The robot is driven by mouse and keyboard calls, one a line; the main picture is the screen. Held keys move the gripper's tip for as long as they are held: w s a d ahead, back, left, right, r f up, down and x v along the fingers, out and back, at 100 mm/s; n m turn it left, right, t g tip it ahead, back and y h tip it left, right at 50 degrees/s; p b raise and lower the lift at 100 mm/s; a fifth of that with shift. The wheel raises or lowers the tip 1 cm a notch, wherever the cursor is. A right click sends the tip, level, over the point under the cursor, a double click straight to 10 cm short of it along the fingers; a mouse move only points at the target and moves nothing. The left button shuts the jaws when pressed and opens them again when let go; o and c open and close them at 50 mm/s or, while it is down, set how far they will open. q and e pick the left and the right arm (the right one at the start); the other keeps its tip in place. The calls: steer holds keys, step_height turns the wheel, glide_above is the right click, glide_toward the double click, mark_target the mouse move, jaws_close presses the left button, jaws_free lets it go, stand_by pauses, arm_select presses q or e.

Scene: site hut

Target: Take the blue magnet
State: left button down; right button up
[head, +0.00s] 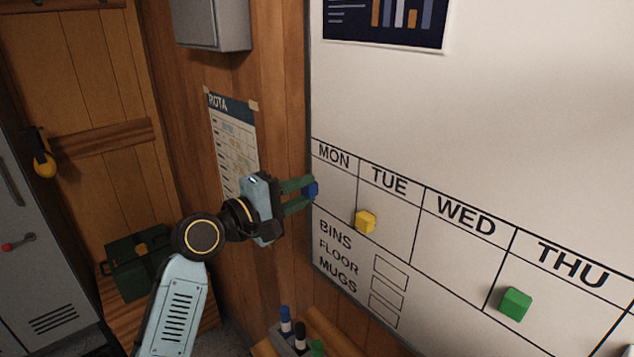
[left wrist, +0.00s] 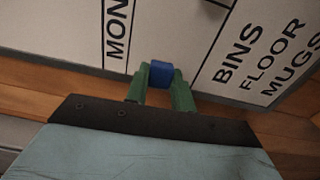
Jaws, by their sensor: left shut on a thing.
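The blue magnet (head: 313,189) is at the left edge of the whiteboard (head: 520,100), below the MON label. My left gripper (head: 300,194) is shut on it, with its green fingers on either side. In the left wrist view the blue magnet (left wrist: 160,73) sits between the fingertips (left wrist: 161,84), in front of the board between MON and BINS. I cannot tell whether the magnet still touches the board. My right gripper is in neither view.
A yellow magnet (head: 365,221) and a green magnet (head: 515,304) are on the board to the right. A tray with several markers (head: 286,320) stands below. A rota sheet (head: 233,145) hangs on the wooden wall behind my arm. A green toolbox (head: 138,265) is at the left.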

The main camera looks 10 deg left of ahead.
arm_select(q)
steer(key=shift+p+v, duration=0.3)
steer(key=shift+v, duration=1)
steer(key=shift+s+a+r+p, duration=0.75)
steer(key=shift+s+a+p, duration=0.1)
steer(key=shift+s, duration=0.15)
steer(key=shift+s+a+r+p, duration=0.75)
steer(key=shift+s+p, duration=0.1)
steer(key=shift+s, duration=0.1)
